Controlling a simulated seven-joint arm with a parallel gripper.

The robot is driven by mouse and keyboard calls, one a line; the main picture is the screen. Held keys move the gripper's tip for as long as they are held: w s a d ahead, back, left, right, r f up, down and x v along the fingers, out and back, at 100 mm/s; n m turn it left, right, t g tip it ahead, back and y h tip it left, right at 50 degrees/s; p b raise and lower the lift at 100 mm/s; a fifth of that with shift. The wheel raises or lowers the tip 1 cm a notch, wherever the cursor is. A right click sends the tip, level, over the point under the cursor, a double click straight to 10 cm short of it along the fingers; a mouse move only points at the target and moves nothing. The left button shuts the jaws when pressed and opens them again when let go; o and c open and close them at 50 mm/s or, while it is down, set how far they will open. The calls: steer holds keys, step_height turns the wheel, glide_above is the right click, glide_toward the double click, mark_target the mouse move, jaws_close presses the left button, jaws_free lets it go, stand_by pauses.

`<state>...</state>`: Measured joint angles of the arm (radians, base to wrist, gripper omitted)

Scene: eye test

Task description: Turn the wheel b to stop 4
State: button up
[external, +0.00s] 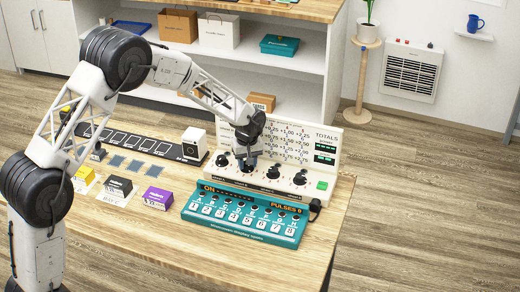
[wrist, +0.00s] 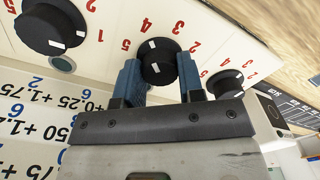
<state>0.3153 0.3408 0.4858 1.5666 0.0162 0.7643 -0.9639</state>
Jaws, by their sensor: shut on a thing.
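A white panel (external: 256,181) carries a row of black wheels with red numbers around them. My gripper (external: 247,162) reaches down onto the second wheel from the left and mostly hides it in the external view. In the wrist view, the blue fingers of my gripper (wrist: 158,64) are shut on this black wheel (wrist: 159,57), one on each side. White marks show on the wheel, below a red 4; the exact stop it points to is hard to tell. I cannot read the wheel's letter.
Neighbouring wheels stand close on both sides (wrist: 50,28) and (wrist: 224,84). A green button (external: 322,185) is at the panel's right end. A teal switch box (external: 244,228) lies in front, and a white cube (external: 194,143) stands left. The table's front right is clear.

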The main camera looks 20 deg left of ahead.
stand_by(0.5)
steer(key=o, duration=0.9)
steer(key=shift+d+r, duration=0.1)
steer(key=shift+r, duration=3.8)
